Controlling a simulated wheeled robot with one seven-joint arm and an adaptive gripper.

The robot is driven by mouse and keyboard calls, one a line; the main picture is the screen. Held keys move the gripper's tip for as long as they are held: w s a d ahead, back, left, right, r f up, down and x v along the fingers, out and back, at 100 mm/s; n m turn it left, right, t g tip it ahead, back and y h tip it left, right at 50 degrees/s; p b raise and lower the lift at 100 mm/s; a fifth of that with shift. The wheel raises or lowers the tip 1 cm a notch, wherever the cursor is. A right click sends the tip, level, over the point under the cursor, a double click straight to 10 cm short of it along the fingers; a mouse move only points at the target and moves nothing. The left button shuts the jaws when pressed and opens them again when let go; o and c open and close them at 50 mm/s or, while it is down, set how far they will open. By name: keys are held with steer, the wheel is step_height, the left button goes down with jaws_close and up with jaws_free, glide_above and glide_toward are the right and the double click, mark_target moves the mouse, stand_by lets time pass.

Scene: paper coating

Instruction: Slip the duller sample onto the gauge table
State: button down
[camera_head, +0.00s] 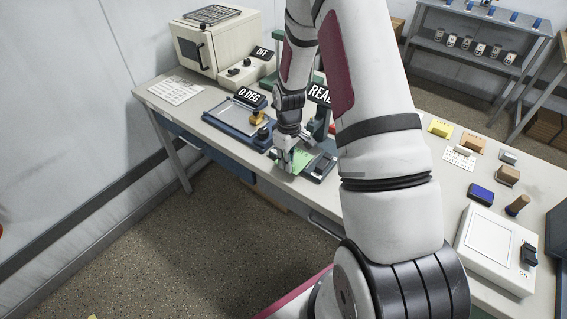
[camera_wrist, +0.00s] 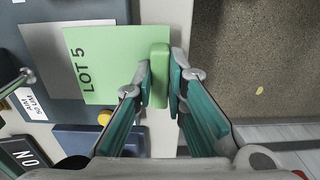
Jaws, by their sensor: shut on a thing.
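My gripper (camera_wrist: 161,82) is shut on the green block at the edge of a green card marked LOT 5 (camera_wrist: 90,68). The card (camera_head: 301,158) also shows in the head view, low at the front of the bench. In the wrist view the card's left part overlaps a grey plate (camera_wrist: 40,45) on a dark base, beside a label reading AIM 50 UM (camera_wrist: 31,103). The dark base (camera_head: 322,168) shows beside the card in the head view. I cannot tell whether the card touches the plate. My arm hides part of this station.
A blue-framed device with a 0 DEG sign (camera_head: 251,97) stands to the left, and an oven (camera_head: 215,42) behind it. Yellow (camera_head: 440,127) and orange (camera_head: 472,143) pieces lie on the bench at right. A white box (camera_head: 490,245) stands at the right front.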

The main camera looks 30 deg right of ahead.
mark_target(298, 158)
steer(key=shift+w+d+b, duration=0.25)
steer(key=shift+w+d, duration=0.05)
steer(key=shift+d, duration=0.55)
steer(key=shift+w+d+b, duration=0.25)
steer(key=shift+w+d, duration=0.1)
steer(key=shift+d, duration=0.5)
steer(key=shift+w+d+b, duration=0.25)
steer(key=shift+w+d, duration=0.05)
steer(key=shift+d, duration=0.55)
steer(key=shift+f, duration=0.5)
steer(key=c, duration=1.5)
jaws_free()
steer(key=shift+c, duration=0.2)
step_height(298, 158, up, 12)
